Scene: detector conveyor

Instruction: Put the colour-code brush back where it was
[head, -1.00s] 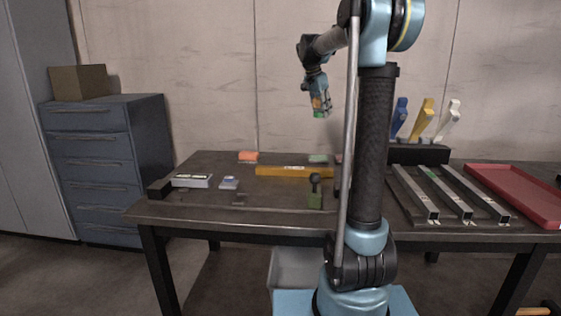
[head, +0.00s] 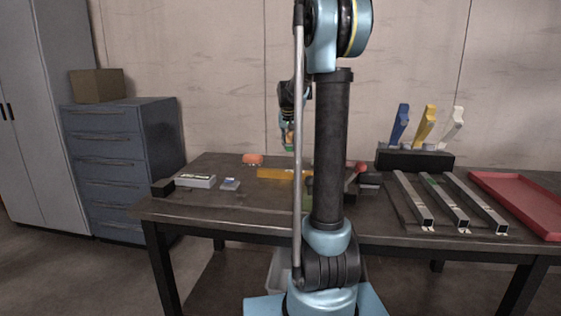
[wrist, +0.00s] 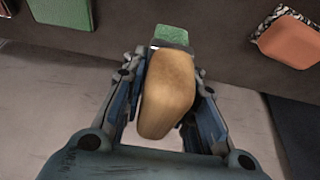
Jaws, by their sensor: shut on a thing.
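My gripper (head: 287,128) is in the air over the back of the table, partly hidden by my own arm. In the wrist view my gripper (wrist: 166,75) is shut on a brush with a tan, wood-like body (wrist: 168,95) and a green end (wrist: 171,34) that points away from the palm. In the head view only a small orange and green bit of the held brush (head: 289,139) shows. An orange, brush-like block (head: 253,159) lies on the table; an orange block with a speckled light side (wrist: 293,40) is at upper right in the wrist view.
A black holder (head: 415,160) with blue, yellow and white upright pieces stands at back right. Metal rails (head: 445,203) and a red tray (head: 520,203) lie at right. A yellow bar (head: 272,174) lies mid-table. A green block (wrist: 63,10) shows in the wrist view.

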